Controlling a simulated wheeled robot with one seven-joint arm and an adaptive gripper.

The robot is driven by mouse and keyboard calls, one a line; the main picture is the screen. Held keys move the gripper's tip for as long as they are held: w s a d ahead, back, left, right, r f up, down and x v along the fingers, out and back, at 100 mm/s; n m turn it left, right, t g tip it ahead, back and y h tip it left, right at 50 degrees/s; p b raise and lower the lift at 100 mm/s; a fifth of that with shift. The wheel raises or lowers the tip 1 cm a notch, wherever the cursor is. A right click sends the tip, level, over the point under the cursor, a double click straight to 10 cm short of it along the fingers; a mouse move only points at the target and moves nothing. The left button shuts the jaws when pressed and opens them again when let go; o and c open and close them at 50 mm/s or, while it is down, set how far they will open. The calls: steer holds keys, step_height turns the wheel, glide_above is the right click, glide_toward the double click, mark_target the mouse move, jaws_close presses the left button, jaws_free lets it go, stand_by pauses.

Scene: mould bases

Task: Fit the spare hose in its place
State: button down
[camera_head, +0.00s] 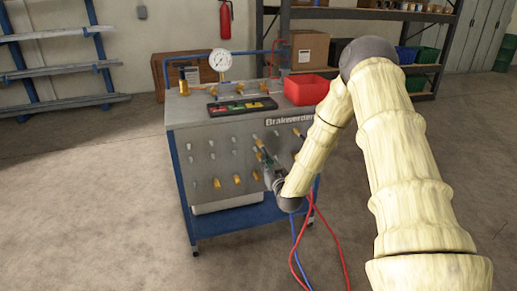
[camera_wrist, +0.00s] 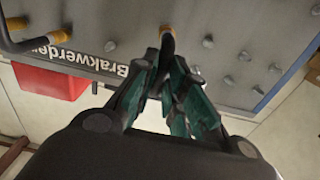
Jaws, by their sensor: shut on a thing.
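The grey front panel of the Brakwerder cart (camera_head: 205,150) carries rows of small metal studs and several brass fittings (camera_head: 237,180). My gripper (camera_head: 262,152) is at the panel's right half. In the wrist view my gripper (camera_wrist: 169,75) has its dark green fingers closed around a short black hose piece (camera_wrist: 168,44). A brass end (camera_wrist: 166,29) shows on this piece, at or very near the panel. I cannot tell whether it sits on a stud. The fingers hide the rest of the hose.
Another black hose (camera_wrist: 14,44) with a brass fitting (camera_wrist: 60,35) is at the wrist view's left. A red bin (camera_head: 306,89), a pressure gauge (camera_head: 220,60) and a black tray (camera_head: 241,106) are on the cart top.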

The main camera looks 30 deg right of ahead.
steer(key=p+v, duration=0.1)
steer(key=v, duration=0.5)
stand_by(0.7)
stand_by(0.3)
